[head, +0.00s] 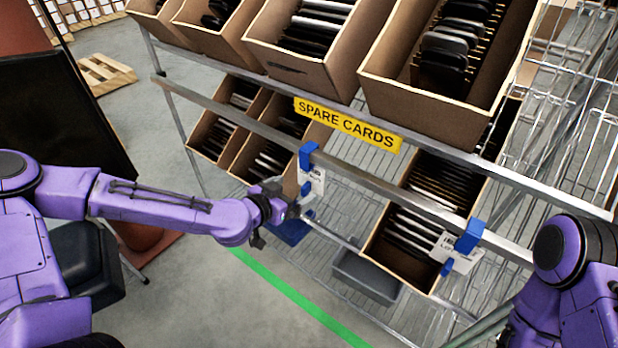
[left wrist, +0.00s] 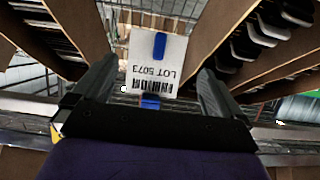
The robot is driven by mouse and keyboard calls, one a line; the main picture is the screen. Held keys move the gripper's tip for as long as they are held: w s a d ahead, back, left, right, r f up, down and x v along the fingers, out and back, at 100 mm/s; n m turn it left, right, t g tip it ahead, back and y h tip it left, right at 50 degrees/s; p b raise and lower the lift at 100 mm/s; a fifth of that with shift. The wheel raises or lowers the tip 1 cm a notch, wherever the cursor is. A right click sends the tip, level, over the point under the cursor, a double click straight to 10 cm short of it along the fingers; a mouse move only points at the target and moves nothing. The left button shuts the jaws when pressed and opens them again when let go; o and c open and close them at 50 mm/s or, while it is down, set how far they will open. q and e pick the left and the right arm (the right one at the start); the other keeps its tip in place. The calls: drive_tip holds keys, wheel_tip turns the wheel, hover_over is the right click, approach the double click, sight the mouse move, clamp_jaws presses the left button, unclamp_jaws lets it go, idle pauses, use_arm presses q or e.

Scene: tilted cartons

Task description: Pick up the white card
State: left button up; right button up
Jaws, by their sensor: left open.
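A white card (head: 313,182) hangs by a blue clip (head: 307,155) from the front rail of the rack, below the yellow sign. In the left wrist view the white card (left wrist: 152,68), printed LOT 5073 with a barcode, appears upside down between my fingers. My left gripper (head: 292,205) is at the card in the head view. In the left wrist view the left gripper (left wrist: 157,74) is open, one finger on each side of the card, with visible gaps. A second white card (head: 455,254) hangs from another blue clip (head: 469,237) farther right. My right gripper is out of view.
The rack's metal rail (head: 350,171) runs behind the card. Tilted cartons (head: 440,115) of dark cards fill the upper and lower shelves. A yellow SPARE CARDS sign (head: 347,124) is above. A grey bin (head: 365,277) and blue tray (head: 290,230) are below.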

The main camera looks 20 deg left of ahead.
sight(304, 186)
use_arm(q)
drive_tip(key=x, duration=0.5)
drive_tip(key=shift+w+d+f, duration=0.2)
drive_tip(key=shift+d+f, duration=0.05)
drive_tip(key=c, duration=1)
drive_tip(key=shift+r, duration=0.15)
